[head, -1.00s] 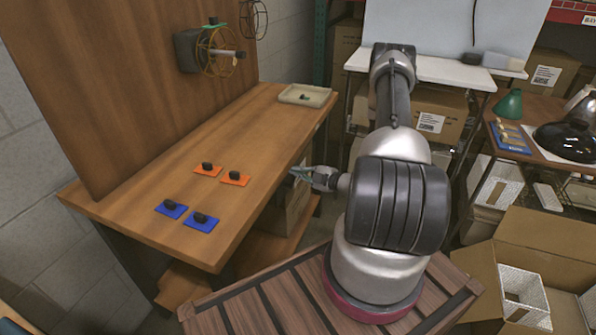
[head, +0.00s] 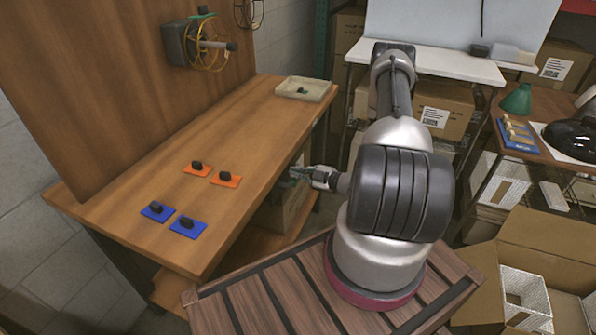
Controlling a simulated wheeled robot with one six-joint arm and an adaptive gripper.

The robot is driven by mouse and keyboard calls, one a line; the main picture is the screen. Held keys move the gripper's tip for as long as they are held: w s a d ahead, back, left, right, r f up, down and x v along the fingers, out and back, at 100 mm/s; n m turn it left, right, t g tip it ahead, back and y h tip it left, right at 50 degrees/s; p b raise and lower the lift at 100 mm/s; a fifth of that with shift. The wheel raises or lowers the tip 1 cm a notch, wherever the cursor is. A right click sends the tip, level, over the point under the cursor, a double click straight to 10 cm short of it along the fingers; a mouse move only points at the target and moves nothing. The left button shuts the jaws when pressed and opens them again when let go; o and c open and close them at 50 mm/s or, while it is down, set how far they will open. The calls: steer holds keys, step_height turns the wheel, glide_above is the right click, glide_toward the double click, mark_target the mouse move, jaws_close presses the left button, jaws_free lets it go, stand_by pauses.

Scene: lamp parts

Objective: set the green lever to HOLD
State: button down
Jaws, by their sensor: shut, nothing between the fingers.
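I cannot clearly make out a green lever or a HOLD mark. A grey box (head: 175,44) with a yellow wire wheel (head: 209,46) and a dark-tipped rod is mounted on the upright wooden panel. A tiny greenish knob (head: 203,10) shows just above it, too small to identify. My gripper (head: 297,173) is shut and empty, just off the right edge of the wooden bench, far from the grey box. The fingers are small in the view.
The bench (head: 230,130) bears two orange plates (head: 226,178) and two blue plates (head: 188,229), each with a black knob. A beige tray (head: 306,89) with a small green piece stands at its far end. A side table at right holds a green cone (head: 517,99). Open cartons stand at lower right.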

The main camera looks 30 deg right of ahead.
steer(key=shift+d+f, duration=0.1)
steer(key=shift+f, duration=0.3)
steer(key=shift+w+f, duration=0.1)
steer(key=shift+f, duration=0.05)
stand_by(0.4)
steer(key=s+d+r, duration=0.6)
steer(key=s, duration=0.1)
steer(key=shift+s+r, duration=0.2)
steer(key=shift+s, duration=0.15)
stand_by(0.3)
